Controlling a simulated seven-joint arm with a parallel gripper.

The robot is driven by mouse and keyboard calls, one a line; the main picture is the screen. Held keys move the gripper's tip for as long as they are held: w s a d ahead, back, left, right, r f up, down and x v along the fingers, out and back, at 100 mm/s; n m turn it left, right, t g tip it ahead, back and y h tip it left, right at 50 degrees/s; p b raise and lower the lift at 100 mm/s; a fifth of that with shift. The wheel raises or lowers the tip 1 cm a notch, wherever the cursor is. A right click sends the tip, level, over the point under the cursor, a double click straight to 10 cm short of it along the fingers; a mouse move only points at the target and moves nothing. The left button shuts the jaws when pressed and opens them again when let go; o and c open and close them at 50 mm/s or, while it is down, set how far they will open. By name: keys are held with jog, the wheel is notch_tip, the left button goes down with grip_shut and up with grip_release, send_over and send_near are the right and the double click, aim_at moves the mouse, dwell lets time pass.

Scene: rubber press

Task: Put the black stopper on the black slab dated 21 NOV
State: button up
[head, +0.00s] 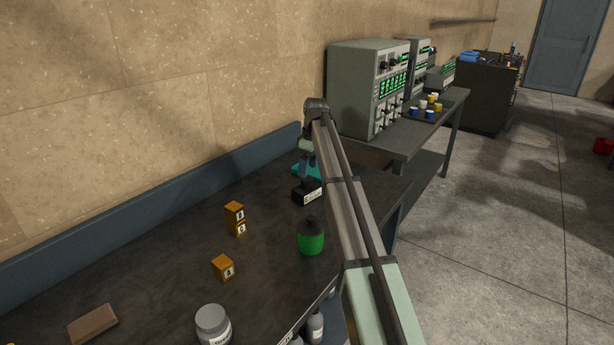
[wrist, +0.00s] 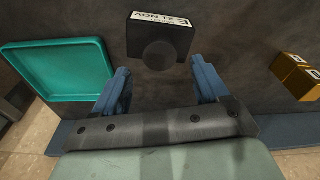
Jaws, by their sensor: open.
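The black slab (wrist: 178,40) lies on the dark bench, and its white label reads 21 NOV in the wrist view. It also shows in the head view (head: 306,194) below my gripper. A dark round stopper (wrist: 159,55) appears on the slab's top, near the edge closest to my gripper. My gripper (wrist: 161,68) is open, with its two blue fingers apart on either side of the stopper and slightly back from it. I see no finger touching the stopper. In the head view the stopper cannot be made out clearly.
A teal tray (wrist: 60,68) lies beside the slab. Orange lettered blocks (head: 235,211) stand to the left. A green bottle with a black top (head: 311,238) stands nearer the front edge. A grey jar (head: 212,325) and a brown block (head: 92,324) are at lower left.

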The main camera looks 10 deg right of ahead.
aim_at(310, 179)
notch_tip(310, 179, up, 7)
jog(key=shift+s+d+f, duration=0.2)
jog(key=shift+s+d, duration=0.05)
jog(key=shift+d, duration=0.05)
